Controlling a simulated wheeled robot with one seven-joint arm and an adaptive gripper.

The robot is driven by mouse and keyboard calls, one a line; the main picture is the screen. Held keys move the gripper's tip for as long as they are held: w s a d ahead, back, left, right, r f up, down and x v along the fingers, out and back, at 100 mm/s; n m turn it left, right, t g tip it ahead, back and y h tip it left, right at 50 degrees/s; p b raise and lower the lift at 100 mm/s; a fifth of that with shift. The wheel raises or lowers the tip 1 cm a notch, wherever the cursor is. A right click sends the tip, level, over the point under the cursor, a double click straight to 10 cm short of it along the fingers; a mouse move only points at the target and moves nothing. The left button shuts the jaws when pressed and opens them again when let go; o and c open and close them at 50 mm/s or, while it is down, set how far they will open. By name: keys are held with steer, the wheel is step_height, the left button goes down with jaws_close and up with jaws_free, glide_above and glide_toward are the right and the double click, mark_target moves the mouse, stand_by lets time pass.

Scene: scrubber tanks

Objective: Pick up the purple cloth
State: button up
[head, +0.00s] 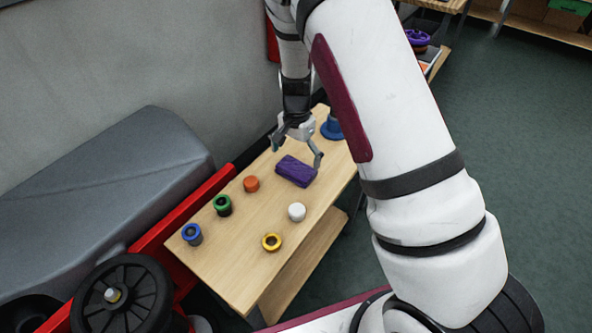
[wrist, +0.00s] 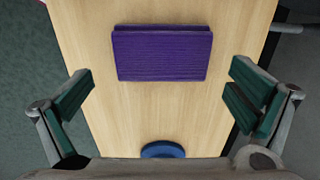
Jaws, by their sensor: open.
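The purple cloth (head: 296,171) is a folded rectangular pad lying flat on the wooden bench top, near its far half in the head view. In the wrist view the purple cloth (wrist: 162,53) lies ahead of the fingertips, at the upper middle. My gripper (head: 297,152) hangs over the bench just above and behind the cloth. In the wrist view my gripper (wrist: 162,92) has its two green-padded fingers spread wide with nothing between them. The cloth looks apart from the fingers in the wrist view.
The bench (head: 240,262) also bears an orange piece (head: 251,184), a green ring (head: 222,205), a blue ring (head: 191,234), a yellow ring (head: 271,242) and a white cap (head: 297,211). A blue flanged piece (head: 332,129) stands behind the gripper. A grey machine (head: 110,190) stands left.

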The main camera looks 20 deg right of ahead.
mark_target(296, 167)
step_height(296, 167, down, 5)
steer(key=shift+w+f, duration=0.1)
stand_by(0.3)
steer(key=c, duration=0.8)
